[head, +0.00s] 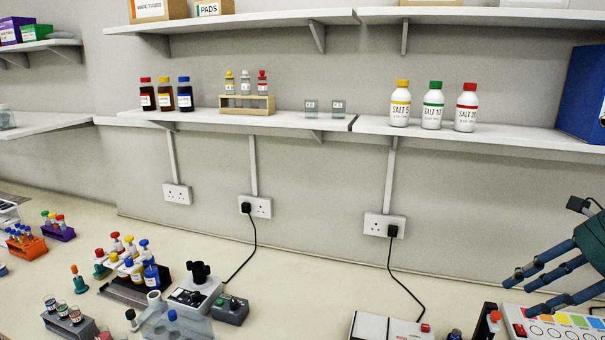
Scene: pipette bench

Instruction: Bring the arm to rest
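My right gripper (550,273) is at the right edge of the head view, above the bench. Its dark blue-grey fingers point left and slightly down, spread apart, with nothing seen between them. The hand is cut off by the frame edge. It hangs over or in front of a white panel with coloured squares (560,322); I cannot tell the height between them. My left gripper is not in view.
Bottles and vials stand on the wall shelf (290,124), with a blue box (583,95) at its right end. Racks, a microscope-like device (196,290) and a white device (390,327) crowd the front of the bench. The bench middle (320,280) is mostly clear, except for cables.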

